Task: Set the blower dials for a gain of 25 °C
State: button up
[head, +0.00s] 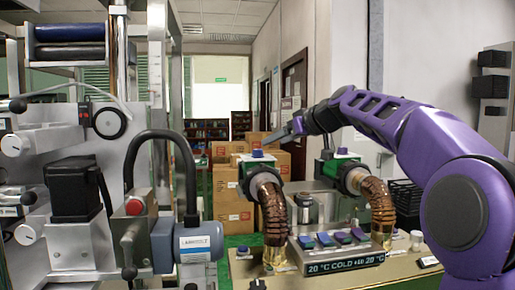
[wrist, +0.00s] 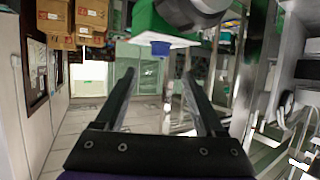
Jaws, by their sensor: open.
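Two blowers with green bodies and ribbed copper hoses stand on the bench in the head view. The left blower (head: 246,167) has a blue dial (head: 257,153) on top; the right blower (head: 331,166) has another blue dial (head: 342,150). A display (head: 345,264) on the bench unit seems to read "20 °C COLD +10 20 °C". My gripper (head: 272,139) is above and close to the left dial, its fingers pointing left. In the wrist view my gripper (wrist: 158,73) is open and empty. A blue dial (wrist: 160,48) on a green body shows beyond the fingertips, apart from them.
Several coloured keys (head: 333,239) sit on the bench unit above the display. A machine with a grey motor (head: 198,242) and black hose stands at the left. Cardboard boxes (head: 232,205) are stacked behind. A black crate (head: 405,196) is at the right.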

aim_at(258, 153)
jog(key=p+x, duration=0.2)
jog(key=x, duration=0.8)
jog(key=shift+w+a, duration=0.1)
jog(key=shift+w, duration=0.05)
grip_shut()
